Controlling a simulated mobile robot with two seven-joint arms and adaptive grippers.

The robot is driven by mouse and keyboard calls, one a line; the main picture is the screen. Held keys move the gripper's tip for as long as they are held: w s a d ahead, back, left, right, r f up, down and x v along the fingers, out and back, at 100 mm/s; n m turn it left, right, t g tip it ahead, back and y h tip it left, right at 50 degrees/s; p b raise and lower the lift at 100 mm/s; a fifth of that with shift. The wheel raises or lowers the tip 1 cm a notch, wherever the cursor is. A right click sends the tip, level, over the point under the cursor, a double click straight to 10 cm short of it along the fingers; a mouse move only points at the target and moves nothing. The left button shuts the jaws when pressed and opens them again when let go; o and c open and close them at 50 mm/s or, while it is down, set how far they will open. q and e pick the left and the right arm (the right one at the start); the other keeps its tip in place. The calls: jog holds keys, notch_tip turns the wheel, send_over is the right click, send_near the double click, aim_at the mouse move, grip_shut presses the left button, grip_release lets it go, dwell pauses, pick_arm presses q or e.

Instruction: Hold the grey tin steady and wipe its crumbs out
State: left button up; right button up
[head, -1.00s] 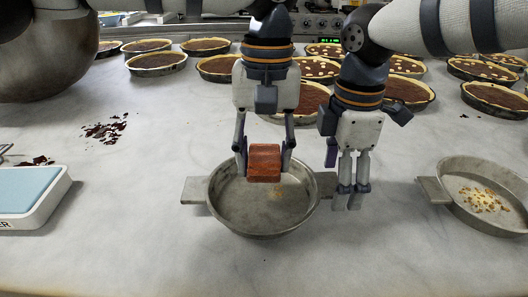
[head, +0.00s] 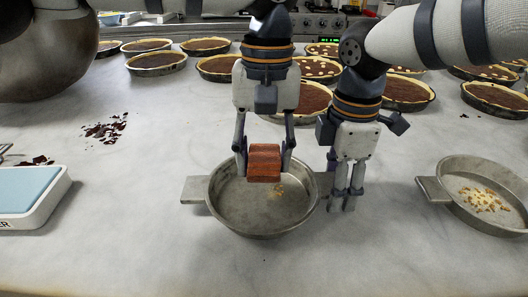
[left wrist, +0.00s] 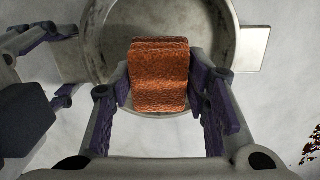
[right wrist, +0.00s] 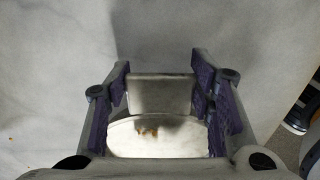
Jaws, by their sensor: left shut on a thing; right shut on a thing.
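The grey tin (head: 262,215) is a round shallow pan with two flat handles, upright on the marble table. My left gripper (head: 265,165) is shut on a reddish-brown sponge block (head: 264,163), held over the far part of the tin. The sponge fills the jaws in the left wrist view (left wrist: 159,78); whether it touches the tin is unclear. My right gripper (head: 344,202) is shut on the tin's right handle (right wrist: 160,93), its fingers pointing down.
A second grey tin with crumbs (head: 508,218) stands at the right. A scale with a blue top (head: 30,190) is at the left edge. Dark chocolate shavings (head: 105,130) lie at the left. Several filled tarts (head: 156,62) stand behind. The front table area is clear.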

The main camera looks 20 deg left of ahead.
aim_at(263, 177)
dwell(0.4)
pick_arm(q)
jog(key=shift+t, duration=0.5)
jog(key=shift+s+f, duration=0.25)
jog(key=shift+f, duration=0.75)
jog(key=shift+s+f, duration=0.2)
jog(key=shift+f, duration=0.75)
jog(key=o, duration=0.5)
jog(key=c, duration=0.5)
